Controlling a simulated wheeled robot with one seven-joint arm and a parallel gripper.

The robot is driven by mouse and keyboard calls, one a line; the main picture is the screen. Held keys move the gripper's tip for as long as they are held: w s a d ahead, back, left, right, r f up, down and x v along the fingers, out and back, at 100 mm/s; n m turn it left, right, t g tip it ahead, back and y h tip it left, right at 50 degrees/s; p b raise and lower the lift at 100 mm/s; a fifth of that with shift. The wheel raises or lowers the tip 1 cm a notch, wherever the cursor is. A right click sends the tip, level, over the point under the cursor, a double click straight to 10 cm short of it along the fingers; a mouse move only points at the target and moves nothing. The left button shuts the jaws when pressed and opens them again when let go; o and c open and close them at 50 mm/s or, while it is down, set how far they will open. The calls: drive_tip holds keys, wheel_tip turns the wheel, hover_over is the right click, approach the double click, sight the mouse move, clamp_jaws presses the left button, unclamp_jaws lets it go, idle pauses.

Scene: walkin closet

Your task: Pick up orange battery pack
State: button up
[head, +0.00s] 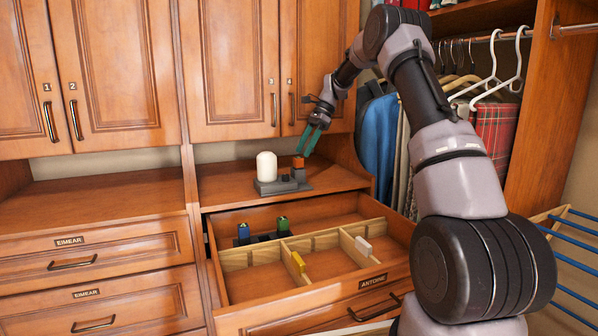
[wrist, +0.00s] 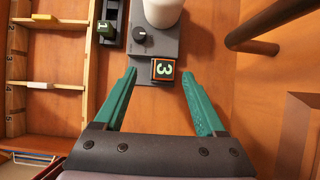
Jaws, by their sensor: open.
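The orange battery pack (head: 298,163) sits upright at the right end of a dark grey base unit on the wooden counter. In the wrist view the pack (wrist: 162,70) shows a dark top with a white 3. My gripper (head: 312,139) is just above and to the right of it in the head view. In the wrist view my gripper's green fingers (wrist: 160,74) are open, one on each side of the pack, with gaps to both. Nothing is held.
The grey base unit (head: 290,185) also bears a white rounded cylinder (head: 266,167) and a black knob (wrist: 140,34). Hanging clothes (head: 378,140) are at right.

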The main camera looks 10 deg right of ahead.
sight(298, 158)
drive_tip(key=x, duration=0.4)
drive_tip(key=shift+w+a+f, duration=0.2)
drive_tip(key=shift+w+f, duration=0.1)
drive_tip(key=shift+f, duration=0.05)
clamp_jaws()
drive_tip(key=shift+r, duration=0.2)
